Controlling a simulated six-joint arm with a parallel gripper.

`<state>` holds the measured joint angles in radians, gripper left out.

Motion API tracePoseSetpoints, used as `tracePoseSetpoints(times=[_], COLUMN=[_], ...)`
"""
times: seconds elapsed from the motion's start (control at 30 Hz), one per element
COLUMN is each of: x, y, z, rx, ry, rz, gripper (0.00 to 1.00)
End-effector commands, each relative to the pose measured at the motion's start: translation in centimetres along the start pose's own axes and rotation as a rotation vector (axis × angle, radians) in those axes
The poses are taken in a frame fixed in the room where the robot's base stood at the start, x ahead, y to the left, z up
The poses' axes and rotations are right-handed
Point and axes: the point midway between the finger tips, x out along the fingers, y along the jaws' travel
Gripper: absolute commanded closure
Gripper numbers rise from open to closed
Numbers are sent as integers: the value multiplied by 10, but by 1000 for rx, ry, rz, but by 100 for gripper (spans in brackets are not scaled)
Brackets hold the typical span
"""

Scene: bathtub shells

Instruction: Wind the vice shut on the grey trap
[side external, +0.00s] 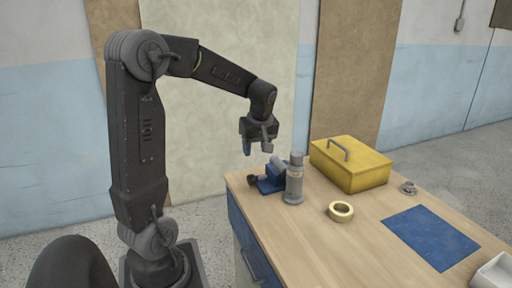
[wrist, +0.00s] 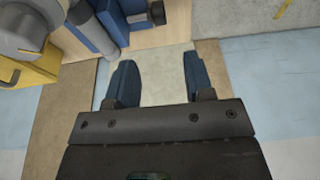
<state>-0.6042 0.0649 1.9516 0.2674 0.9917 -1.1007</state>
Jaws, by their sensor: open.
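The blue vice (side external: 271,184) sits at the table's left far corner, partly hidden behind an upright grey cylinder. A grey piece (side external: 278,164) shows at the top of the vice and may be the trap; I cannot tell how the jaws sit on it. A dark round part (side external: 253,180), perhaps the vice's screw end, sticks out at the left. My gripper (side external: 257,148) is open and empty, above and apart from the vice. In the wrist view, my gripper's blue fingers (wrist: 160,78) are spread with nothing between them, and the blue vice (wrist: 96,28) is at upper left.
The upright grey cylinder (side external: 294,184) stands right beside the vice. A yellow toolbox (side external: 350,167) with a handle is behind it to the right. A tape roll (side external: 341,211), a blue mat (side external: 431,238), a small metal part (side external: 408,188) and a white tray (side external: 494,274) lie rightward.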

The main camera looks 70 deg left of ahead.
Motion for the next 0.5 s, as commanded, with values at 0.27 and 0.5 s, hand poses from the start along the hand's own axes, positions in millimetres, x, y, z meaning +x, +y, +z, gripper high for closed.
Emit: tracePoseSetpoints(times=[0.27,0.5], x=[5,11], y=[0,2], z=[-20,-35], rx=[-13,2], ry=[-130,-274], rz=[-18,4], gripper=[52,52])
